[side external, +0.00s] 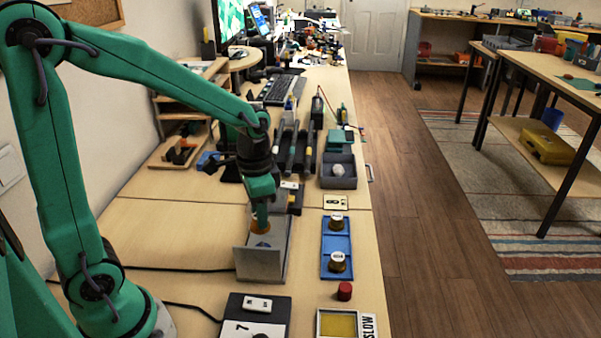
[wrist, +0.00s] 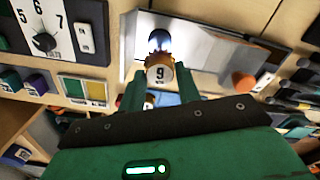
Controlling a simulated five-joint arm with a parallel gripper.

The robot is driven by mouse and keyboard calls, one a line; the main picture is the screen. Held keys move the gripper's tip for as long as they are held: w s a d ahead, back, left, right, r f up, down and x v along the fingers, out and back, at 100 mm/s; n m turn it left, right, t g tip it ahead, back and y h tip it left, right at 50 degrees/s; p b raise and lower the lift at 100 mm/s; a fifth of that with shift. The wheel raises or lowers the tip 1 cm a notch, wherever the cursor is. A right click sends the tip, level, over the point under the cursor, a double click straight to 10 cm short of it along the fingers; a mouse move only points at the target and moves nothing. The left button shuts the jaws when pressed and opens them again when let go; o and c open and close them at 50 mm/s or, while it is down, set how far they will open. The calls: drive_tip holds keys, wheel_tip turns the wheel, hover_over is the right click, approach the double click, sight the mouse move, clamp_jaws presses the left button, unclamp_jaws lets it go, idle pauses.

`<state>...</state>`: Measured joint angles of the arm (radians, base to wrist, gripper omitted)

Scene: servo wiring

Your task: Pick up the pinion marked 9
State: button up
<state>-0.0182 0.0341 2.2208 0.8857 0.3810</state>
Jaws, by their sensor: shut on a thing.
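The pinion marked 9 (wrist: 159,75), a brassy piece with a white numbered cap, sits between the fingertips of my gripper (wrist: 160,80) in the wrist view. The fingers are shut on it. In the side view my gripper (side external: 261,214) points down over the grey open tray (side external: 258,268), and the pinion cannot be made out clearly there.
A blue rack (side external: 337,243) with two white-capped pieces stands right of the tray. A red cylinder (side external: 345,291), a yellow pad (side external: 338,325) and a dial box (side external: 252,316) lie in front. Dark bars and a grey bin (side external: 338,172) stand behind.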

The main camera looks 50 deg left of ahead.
drive_tip(key=shift+r, duration=1.85)
